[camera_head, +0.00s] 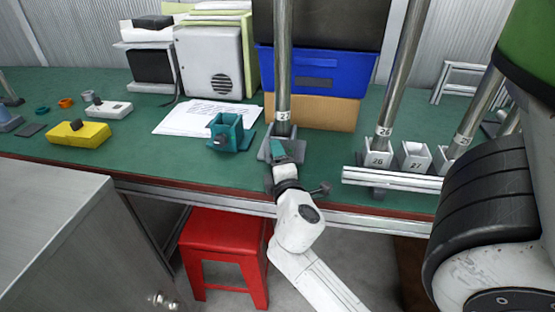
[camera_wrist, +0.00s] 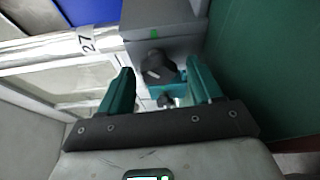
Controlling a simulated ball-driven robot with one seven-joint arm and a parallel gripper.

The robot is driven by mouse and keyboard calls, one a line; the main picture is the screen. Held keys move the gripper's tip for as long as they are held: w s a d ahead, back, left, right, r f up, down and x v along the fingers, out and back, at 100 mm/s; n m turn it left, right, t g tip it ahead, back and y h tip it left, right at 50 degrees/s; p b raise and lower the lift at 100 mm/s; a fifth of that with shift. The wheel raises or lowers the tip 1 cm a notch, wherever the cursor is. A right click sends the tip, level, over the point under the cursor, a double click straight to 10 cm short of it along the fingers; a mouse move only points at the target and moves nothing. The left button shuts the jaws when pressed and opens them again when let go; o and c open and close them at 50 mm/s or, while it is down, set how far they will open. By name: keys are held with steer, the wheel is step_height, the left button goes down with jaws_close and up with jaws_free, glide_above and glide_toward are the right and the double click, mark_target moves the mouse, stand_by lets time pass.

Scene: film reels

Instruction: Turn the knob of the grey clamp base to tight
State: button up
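The grey clamp base (camera_head: 266,147) stands on the green bench, holding an upright metal pole (camera_head: 283,60). In the wrist view its grey block (camera_wrist: 160,30) bears a small green mark. Its dark knob (camera_wrist: 159,68) shows below that block; which setting it points to is hard to tell. My gripper (camera_head: 287,150) is at the front of the base and hides part of it, including the knob, in the head view. In the wrist view my gripper (camera_wrist: 160,74) is open, with a teal finger on either side of the knob. Contact with the knob cannot be made out.
A teal clamp (camera_head: 228,132) stands close by on the left. Pole holders with a white rail (camera_head: 395,178) stand to the right. A blue bin (camera_head: 310,72) and papers (camera_head: 190,118) lie behind. A red stool (camera_head: 225,245) is under the bench's front edge.

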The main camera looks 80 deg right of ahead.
steer(key=b+v, duration=0.1)
steer(key=v, duration=0.9)
steer(key=shift+s+a, duration=0.15)
steer(key=shift+a, duration=0.2)
